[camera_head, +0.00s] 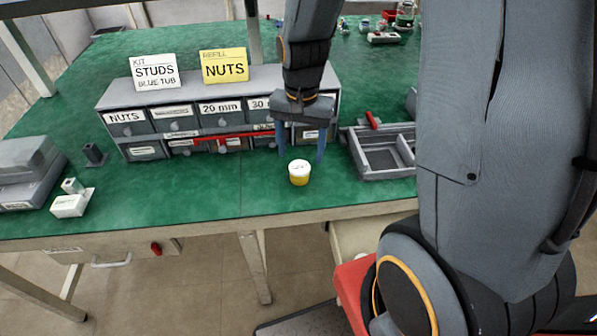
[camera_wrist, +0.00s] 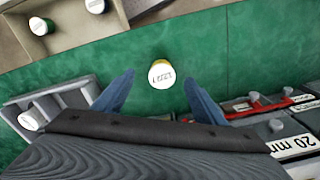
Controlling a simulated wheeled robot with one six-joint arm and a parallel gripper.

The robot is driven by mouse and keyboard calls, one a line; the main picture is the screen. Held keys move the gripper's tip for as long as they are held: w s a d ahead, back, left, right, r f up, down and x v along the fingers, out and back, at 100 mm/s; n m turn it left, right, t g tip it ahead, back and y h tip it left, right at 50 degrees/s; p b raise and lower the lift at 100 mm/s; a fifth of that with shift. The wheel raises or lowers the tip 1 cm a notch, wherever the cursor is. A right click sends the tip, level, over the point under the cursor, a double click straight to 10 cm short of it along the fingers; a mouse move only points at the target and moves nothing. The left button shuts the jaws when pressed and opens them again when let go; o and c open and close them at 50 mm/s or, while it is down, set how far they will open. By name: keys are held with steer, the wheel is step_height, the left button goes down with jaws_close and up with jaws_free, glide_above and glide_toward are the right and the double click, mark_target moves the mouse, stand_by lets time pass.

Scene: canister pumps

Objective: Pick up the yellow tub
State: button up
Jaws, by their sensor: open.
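The yellow tub (camera_head: 299,175) is a small round container with a white lid. It stands upright on the green bench top near the front edge, in front of the drawer cabinet. In the wrist view the tub (camera_wrist: 161,75) shows its white lid with dark lettering, beyond the fingertips and roughly midway between them. My gripper (camera_head: 302,158) is open and empty, with its blue fingers pointing down above and behind the tub. In the wrist view the gripper's two blue fingers (camera_wrist: 160,84) are spread wide. They appear apart from the tub.
A grey drawer cabinet (camera_head: 190,118) with "STUDS" and "NUTS" cards stands behind the tub. A grey divided tray (camera_head: 372,170) is to its right. A small white-labelled block (camera_head: 70,205) lies far left.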

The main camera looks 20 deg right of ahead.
mark_target(300, 167)
steer(key=shift+w+f+m, duration=1)
steer(key=shift+w+f, duration=0.1)
steer(key=shift+f, duration=0.05)
steer(key=shift+w+f, duration=0.15)
steer(key=shift+f, duration=0.2)
step_height(300, 167, down, 2)
steer(key=shift+f, duration=0.1)
steer(key=f, duration=0.1)
steer(key=f+p, duration=0.1)
steer(key=f, duration=0.2)
steer(key=shift+d+p, duration=0.3)
steer(key=shift+p, duration=0.1)
steer(key=shift+f, duration=0.6)
steer(key=c, duration=1.2)
